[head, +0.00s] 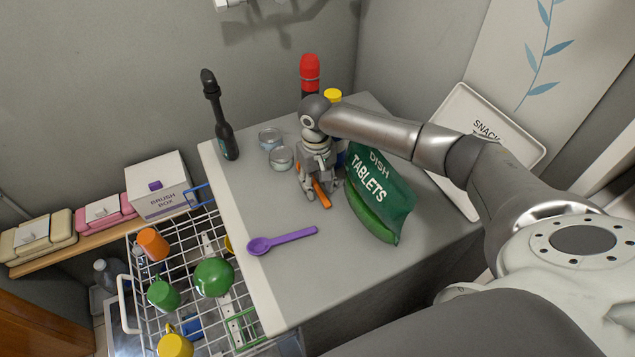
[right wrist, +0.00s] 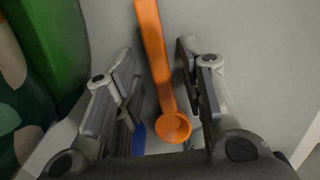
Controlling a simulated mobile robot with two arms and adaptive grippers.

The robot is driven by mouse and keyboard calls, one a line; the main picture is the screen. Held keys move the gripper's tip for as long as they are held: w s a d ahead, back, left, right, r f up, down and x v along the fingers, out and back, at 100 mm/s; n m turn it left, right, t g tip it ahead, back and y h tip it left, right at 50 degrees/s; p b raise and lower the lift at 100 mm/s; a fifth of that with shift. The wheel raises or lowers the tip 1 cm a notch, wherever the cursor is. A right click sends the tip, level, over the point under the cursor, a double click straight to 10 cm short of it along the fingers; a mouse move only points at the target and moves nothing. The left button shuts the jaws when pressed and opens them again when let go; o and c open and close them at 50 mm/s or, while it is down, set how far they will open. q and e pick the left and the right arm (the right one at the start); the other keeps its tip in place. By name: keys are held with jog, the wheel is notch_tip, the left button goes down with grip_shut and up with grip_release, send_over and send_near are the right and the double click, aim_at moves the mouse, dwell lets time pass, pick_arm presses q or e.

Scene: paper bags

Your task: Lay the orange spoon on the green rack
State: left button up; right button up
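The orange spoon (head: 321,193) lies on the grey counter under my right gripper (head: 320,188), which partly hides it in the head view. In the right wrist view, the orange spoon (right wrist: 155,55) runs between the two parted fingers of my right gripper (right wrist: 155,85), with its round bowl near the palm. Gaps show between the spoon and both fingers. A green wire part (head: 258,341), perhaps the green rack, shows at the lower end of the white wire basket and is partly hidden by other things. My left gripper is not in view.
A green DISH TABLETS bag (head: 385,190) stands close beside my right gripper. A purple spoon (head: 283,240), cans (head: 280,157) and a black bottle (head: 219,120) are on the counter. The white wire basket (head: 124,290) holds several cups and a green bowl (head: 214,277).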

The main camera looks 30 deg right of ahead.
jog(key=shift+o, duration=0.5)
notch_tip(320, 180, up, 12)
jog(key=b, duration=0.2)
jog(key=shift+w, duration=0.25)
jog(key=b, duration=0.1)
send_over(314, 186)
notch_tip(314, 186, down, 7)
jog(key=shift+w+r, duration=0.1)
jog(key=shift+w+d+f+p, duration=0.15)
jog(key=shift+f+p, duration=0.15)
jog(key=shift+f, duration=1.1)
jog(key=shift+w+d+f+p, duration=0.15)
jog(key=shift+f+p, duration=0.1)
jog(key=shift+f, duration=1.1)
grip_shut()
jog(key=shift+r, duration=0.1)
